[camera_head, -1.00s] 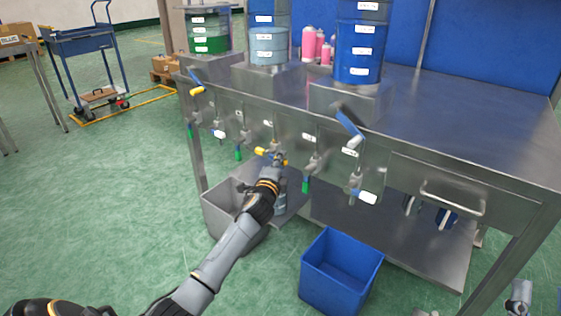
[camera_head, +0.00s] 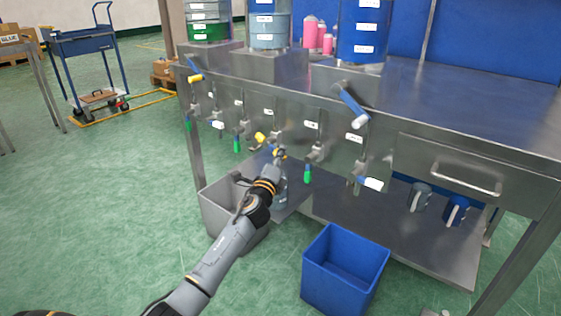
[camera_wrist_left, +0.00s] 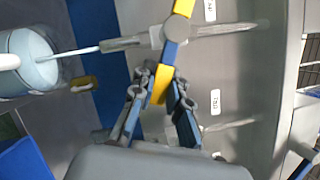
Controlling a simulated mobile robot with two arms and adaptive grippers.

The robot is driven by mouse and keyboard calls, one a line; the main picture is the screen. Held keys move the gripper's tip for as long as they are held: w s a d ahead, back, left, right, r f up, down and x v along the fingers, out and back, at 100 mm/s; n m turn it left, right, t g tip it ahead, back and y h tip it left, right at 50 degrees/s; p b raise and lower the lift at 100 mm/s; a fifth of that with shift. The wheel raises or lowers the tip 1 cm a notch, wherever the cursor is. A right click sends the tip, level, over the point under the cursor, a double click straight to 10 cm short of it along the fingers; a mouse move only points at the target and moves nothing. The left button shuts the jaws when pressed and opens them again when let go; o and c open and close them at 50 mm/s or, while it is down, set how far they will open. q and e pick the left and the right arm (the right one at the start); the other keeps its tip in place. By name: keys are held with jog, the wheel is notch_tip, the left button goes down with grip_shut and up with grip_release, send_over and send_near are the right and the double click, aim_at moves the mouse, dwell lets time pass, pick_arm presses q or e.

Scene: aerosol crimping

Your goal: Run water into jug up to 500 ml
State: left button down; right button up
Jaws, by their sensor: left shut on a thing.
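My left gripper (camera_head: 279,160) is at a tap on the front of the steel bench. In the wrist view, the left gripper (camera_wrist_left: 158,108) is shut on the yellow-and-blue tap lever (camera_wrist_left: 162,85). A thin pale stream (camera_wrist_left: 75,52) runs from the tap spout (camera_wrist_left: 125,43) into a light-blue jug (camera_wrist_left: 30,58). In the head view the jug (camera_head: 282,198) stands below the tap, partly hidden by my gripper and arm. I cannot read its marks or liquid level. My right gripper is not in view.
A grey bin (camera_head: 216,208) stands left of the jug; a blue bin (camera_head: 343,275) stands on the floor in front. Other taps with green, white and blue levers line the bench front. Grey and blue jugs (camera_head: 457,211) are under the drawer. Open floor lies left.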

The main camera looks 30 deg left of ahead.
pick_arm(q)
jog(key=shift+f, duration=0.1)
jog(key=c, duration=1.3)
grip_release()
jog(key=v, duration=1.2)
